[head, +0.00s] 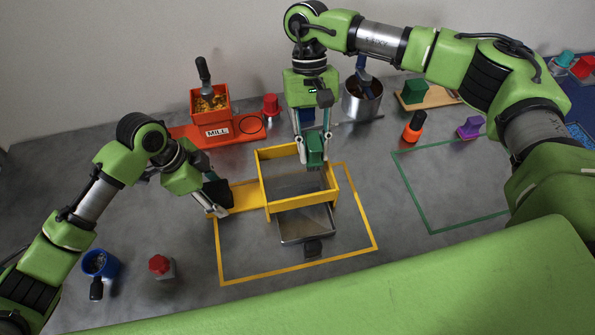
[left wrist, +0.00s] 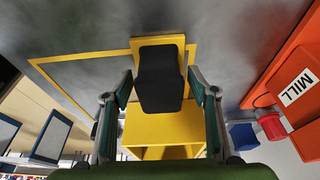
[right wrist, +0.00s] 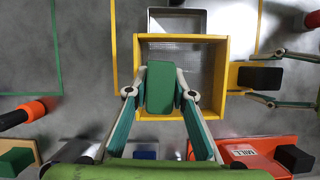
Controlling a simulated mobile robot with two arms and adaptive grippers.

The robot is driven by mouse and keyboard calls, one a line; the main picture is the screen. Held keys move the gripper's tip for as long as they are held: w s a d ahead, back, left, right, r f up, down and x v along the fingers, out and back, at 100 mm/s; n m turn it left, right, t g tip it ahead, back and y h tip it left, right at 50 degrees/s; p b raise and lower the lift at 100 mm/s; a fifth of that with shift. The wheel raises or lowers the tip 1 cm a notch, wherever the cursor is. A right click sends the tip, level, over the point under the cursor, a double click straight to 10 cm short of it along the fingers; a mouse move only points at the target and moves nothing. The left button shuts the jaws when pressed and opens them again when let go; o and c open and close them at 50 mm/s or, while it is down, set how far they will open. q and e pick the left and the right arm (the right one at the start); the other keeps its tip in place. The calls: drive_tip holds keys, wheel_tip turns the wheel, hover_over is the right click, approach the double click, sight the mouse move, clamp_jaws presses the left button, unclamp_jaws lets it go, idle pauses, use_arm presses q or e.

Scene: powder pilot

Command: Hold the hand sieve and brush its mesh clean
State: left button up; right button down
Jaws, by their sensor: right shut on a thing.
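The hand sieve is a yellow square frame (head: 297,152) with grey mesh inside. Its black handle (left wrist: 160,80) sits on a yellow plate at the frame's left side in the head view. My left gripper (left wrist: 160,82) is open, with one finger on each side of the handle and a small gap showing at each. My right gripper (right wrist: 160,88) is shut on a green brush block (right wrist: 160,87), held over the right part of the sieve in the head view (head: 315,150). The brush's underside is hidden, so I cannot tell whether it touches the mesh.
A metal tray (head: 305,224) with a dark knob shows at the sieve's front. A yellow outline (head: 300,266) surrounds it. The orange mill (head: 215,130), a red cup (head: 271,104) and a metal pot (head: 362,97) stand behind. The green outline (head: 412,193) on the right is empty inside.

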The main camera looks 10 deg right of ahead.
use_arm(q)
drive_tip(key=shift+v, duration=3.75)
drive_tip(key=shift+r, duration=0.1)
drive_tip(key=v, duration=1.2)
